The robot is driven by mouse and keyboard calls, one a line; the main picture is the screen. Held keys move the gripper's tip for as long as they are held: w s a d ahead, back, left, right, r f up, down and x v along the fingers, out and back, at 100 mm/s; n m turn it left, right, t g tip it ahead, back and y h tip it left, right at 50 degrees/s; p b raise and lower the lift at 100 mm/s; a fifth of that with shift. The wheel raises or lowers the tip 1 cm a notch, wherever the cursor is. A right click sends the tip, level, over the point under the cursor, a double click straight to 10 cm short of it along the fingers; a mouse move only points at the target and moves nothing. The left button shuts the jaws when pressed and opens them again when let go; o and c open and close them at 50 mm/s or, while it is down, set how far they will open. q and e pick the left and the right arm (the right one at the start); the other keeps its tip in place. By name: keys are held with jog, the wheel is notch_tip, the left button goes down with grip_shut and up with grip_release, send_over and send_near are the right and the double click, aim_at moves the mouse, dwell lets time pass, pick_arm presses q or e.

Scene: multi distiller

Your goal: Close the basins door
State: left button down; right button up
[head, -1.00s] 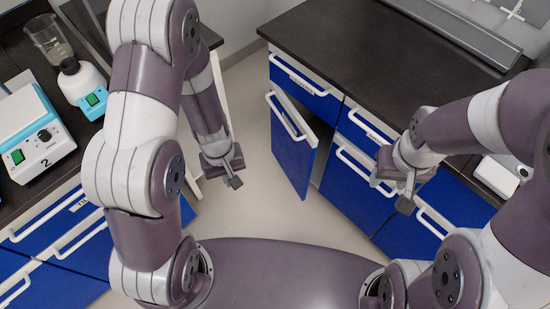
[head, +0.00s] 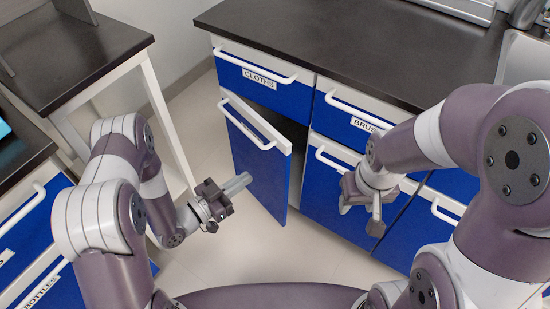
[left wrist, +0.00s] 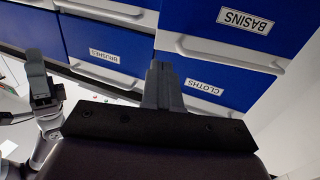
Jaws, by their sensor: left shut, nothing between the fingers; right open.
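The blue basins door (head: 262,170) hangs ajar below the cloths drawer (head: 262,82) in the head view, swung out with a dark gap along its right edge. Its white handle (head: 245,125) is near its top. In the left wrist view the BASINS label shows on the door (left wrist: 185,18) at upper right. My left gripper (head: 240,184) is shut and empty, in front of the door's outer face; I cannot tell whether it touches. My right gripper (head: 360,215) is open and empty, before the cabinet to the right of the door.
The brushes drawer (head: 345,112) and other blue fronts are to the right, under a dark countertop (head: 340,40). A white-legged dark table (head: 80,40) stands at the left. A bottles cabinet (head: 40,220) is at lower left. Clear floor (head: 225,245) lies before the door.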

aim_at(285, 152)
pick_arm(q)
jog(key=b+x, duration=0.2)
jog(key=x, duration=0.9)
jog(key=shift+w, duration=0.15)
jog(key=shift+d, duration=0.15)
jog(key=shift+w+d, duration=0.15)
jog(key=shift+d, duration=0.05)
jog(key=w+d+n+t+y+b, duration=0.1)
jog(key=w+d+n+t+y, duration=0.2)
jog(key=w+d+t+y, duration=0.1)
jog(key=shift+w+d+r+n, duration=0.3)
jog(key=shift+w+d, duration=0.4)
jog(key=shift+d, duration=0.45)
